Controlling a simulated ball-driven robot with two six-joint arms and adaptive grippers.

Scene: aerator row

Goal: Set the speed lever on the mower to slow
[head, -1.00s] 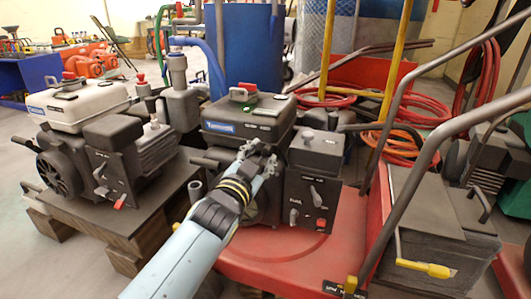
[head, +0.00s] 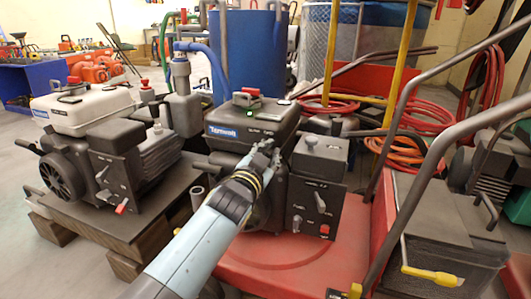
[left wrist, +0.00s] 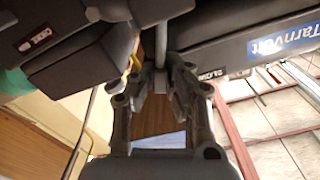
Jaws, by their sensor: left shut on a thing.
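The mower's red deck (head: 270,262) carries a dark engine with a black tank (head: 250,118) labelled TarnVolt. My left gripper (head: 268,150) is at the engine's front, between the tank and the grey control box (head: 315,185). In the left wrist view, the fingers (left wrist: 160,75) are shut on a thin grey lever (left wrist: 160,42) in the gap between two dark housings. A small label, apparently reading SLOW (left wrist: 212,73), is just right of the fingers. The lever is mostly hidden in the head view. My right gripper is not in view.
The control box has other levers (head: 320,201) and a red switch (head: 324,230). A second engine with a white tank (head: 85,108) stands on a pallet at left. The mower's dark handle bars (head: 395,150) rise at right. A blue drum (head: 240,50) stands behind.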

